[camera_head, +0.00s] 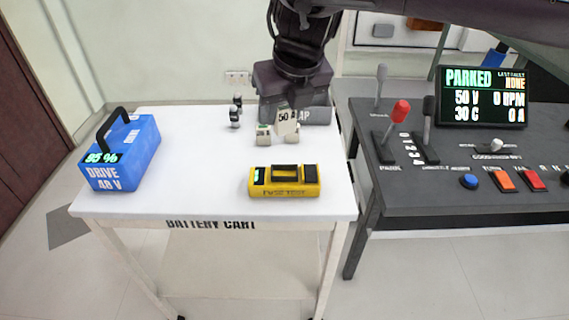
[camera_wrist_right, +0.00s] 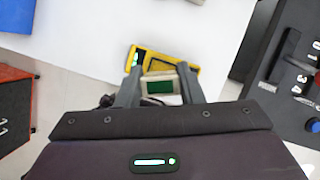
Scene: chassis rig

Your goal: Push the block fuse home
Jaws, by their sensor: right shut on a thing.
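The block fuse (camera_head: 288,121) is a small cream block marked 50, above the white table. My right gripper (camera_head: 290,104) reaches down from the top and is shut on it. In the right wrist view a cream block with a dark green face (camera_wrist_right: 160,87) shows between the two fingers of my right gripper (camera_wrist_right: 159,90). Below the fuse are small cream blocks, a left one with a green top (camera_head: 263,134) and a right one (camera_head: 292,138). I cannot tell how deep the fuse sits between them. My left gripper is out of view.
A yellow meter (camera_head: 284,190) lies in front on the white cart (camera_head: 200,205). A blue battery (camera_head: 130,160) stands at left, and a small black-and-white thing (camera_head: 235,112) near the fuse. The dark console (camera_head: 400,190) is at right.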

